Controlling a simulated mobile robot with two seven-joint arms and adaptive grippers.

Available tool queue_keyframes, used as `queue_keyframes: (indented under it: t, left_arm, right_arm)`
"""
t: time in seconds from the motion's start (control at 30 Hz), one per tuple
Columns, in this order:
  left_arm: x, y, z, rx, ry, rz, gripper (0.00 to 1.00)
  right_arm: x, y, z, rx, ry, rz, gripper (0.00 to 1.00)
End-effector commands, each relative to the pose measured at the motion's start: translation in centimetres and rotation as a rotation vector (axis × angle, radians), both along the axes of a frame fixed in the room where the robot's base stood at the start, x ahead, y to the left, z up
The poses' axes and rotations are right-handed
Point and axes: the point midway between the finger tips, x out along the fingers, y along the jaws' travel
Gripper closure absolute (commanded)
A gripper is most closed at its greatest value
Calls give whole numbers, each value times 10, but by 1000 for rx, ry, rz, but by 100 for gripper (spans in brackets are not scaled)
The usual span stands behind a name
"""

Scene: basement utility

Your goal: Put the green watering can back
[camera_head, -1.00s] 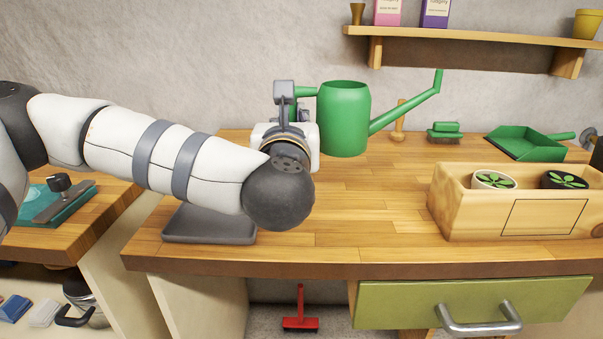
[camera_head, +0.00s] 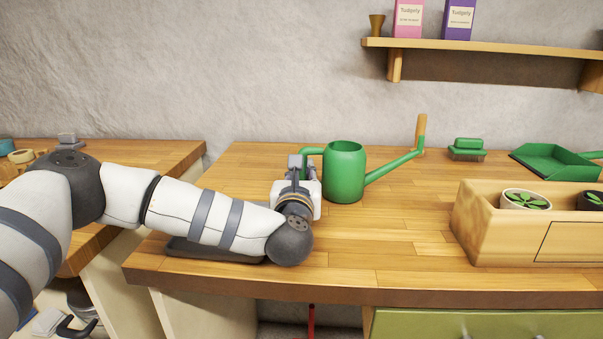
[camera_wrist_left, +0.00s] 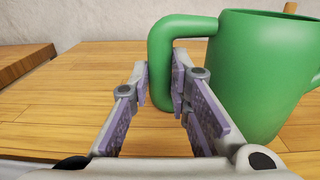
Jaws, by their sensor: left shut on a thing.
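The green watering can (camera_head: 343,175) is upright at the workbench (camera_head: 390,262), its spout pointing right. I cannot tell for sure whether its base touches the wood. My left gripper (camera_head: 305,168) is at the can's left side, shut on its handle. In the left wrist view, the handle of the can (camera_wrist_left: 262,75) passes between the padded fingers of the gripper (camera_wrist_left: 160,85). The can's lower part is partly cut off there. My right gripper is not in view.
A dark tray (camera_head: 215,252) lies under my left arm. A wooden planter box (camera_head: 485,236) with potted plants stands at the right. Behind are a green brush (camera_head: 467,150), a green dustpan (camera_head: 553,162) and a wooden-handled tool (camera_head: 421,130). A wall shelf (camera_head: 480,45) hangs above.

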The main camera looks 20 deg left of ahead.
Motion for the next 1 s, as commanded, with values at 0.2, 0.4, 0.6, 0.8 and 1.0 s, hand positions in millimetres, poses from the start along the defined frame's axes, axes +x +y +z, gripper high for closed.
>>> queue_keyframes:
  t: [0.2,0.4,0.6,0.8,1.0]
  left_arm:
    - [0,0,-3,0,1,0,62]
    - [0,0,-3,0,1,0,62]
    - [-9,-3,2,0,1,-1,62]
    - [-54,-17,1,-1,3,-4,62]
    - [-96,-29,1,-1,3,-3,62]
  right_arm:
    - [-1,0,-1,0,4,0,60]
    - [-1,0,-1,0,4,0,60]
    - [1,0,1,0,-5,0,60]
    - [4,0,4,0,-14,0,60]
    - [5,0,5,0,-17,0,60]
